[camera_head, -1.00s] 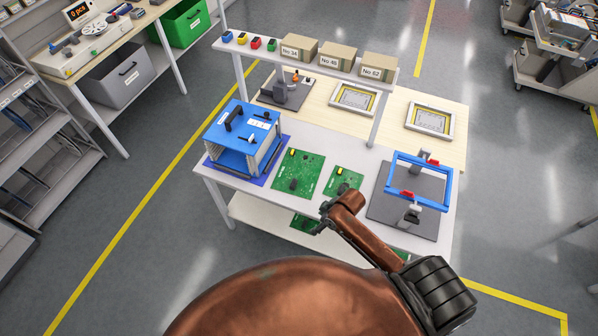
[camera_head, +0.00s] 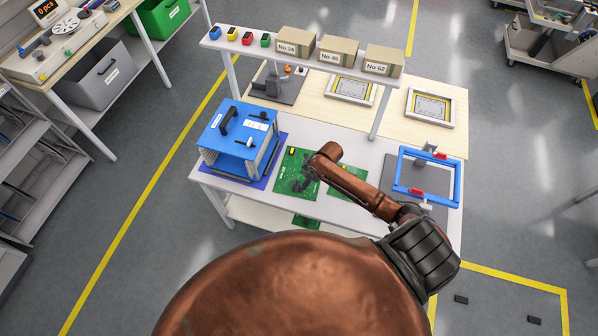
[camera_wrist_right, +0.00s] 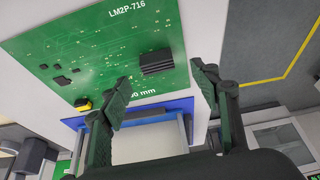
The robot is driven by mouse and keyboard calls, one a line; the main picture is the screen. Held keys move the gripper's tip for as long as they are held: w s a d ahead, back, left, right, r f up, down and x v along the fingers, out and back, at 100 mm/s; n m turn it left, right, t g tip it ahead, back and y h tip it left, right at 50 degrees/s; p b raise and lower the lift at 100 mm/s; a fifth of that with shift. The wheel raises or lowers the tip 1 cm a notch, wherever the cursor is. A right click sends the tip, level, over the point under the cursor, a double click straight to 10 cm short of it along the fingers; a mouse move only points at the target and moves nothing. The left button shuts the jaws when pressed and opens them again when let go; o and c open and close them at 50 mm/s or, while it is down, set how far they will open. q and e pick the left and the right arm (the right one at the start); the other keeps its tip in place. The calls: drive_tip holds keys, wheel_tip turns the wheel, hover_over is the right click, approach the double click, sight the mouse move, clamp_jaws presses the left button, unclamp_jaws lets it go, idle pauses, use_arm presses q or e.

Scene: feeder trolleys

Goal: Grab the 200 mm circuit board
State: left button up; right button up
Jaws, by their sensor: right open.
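A green circuit board (camera_head: 291,160) lies on the white table beside the blue rack. In the right wrist view the board (camera_wrist_right: 110,50) fills the upper left, marked "LM2P-716" and a partly hidden size ending in "mm". My right gripper (camera_head: 303,185) is over this board's near right part in the head view. In the right wrist view its open, empty fingers (camera_wrist_right: 160,95) frame the board's edge near a black finned part; I cannot tell whether they touch it. A second green board (camera_head: 348,199) is partly behind my right arm. My left gripper is not in view.
The blue rack (camera_head: 230,130) stands on a blue mat left of the boards. A blue frame fixture (camera_head: 429,178) stands on a grey plate to the right. A raised shelf (camera_head: 290,58) behind carries boxes. A green board (camera_head: 306,222) shows on the lower shelf.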

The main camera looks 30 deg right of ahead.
sight(295, 184)
drive_tip(key=shift+w+a+f+p, duration=0.2)
drive_tip(key=shift+w+f, duration=0.2)
drive_tip(key=shift+f, duration=0.25)
drive_tip(key=shift+w+a+f+p, duration=0.1)
drive_tip(key=shift+w+a+f, duration=0.1)
drive_tip(key=shift+w+f, duration=0.3)
drive_tip(key=shift+a+f, duration=0.2)
drive_tip(key=shift+f, duration=0.85)
drive_tip(key=shift+w, duration=0.15)
drive_tip(key=shift+c, duration=0.6)
drive_tip(key=c, duration=0.6)
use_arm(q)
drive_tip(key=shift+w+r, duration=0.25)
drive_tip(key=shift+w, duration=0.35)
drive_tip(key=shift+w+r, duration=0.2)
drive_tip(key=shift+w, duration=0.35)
use_arm(e)
clamp_jaws()
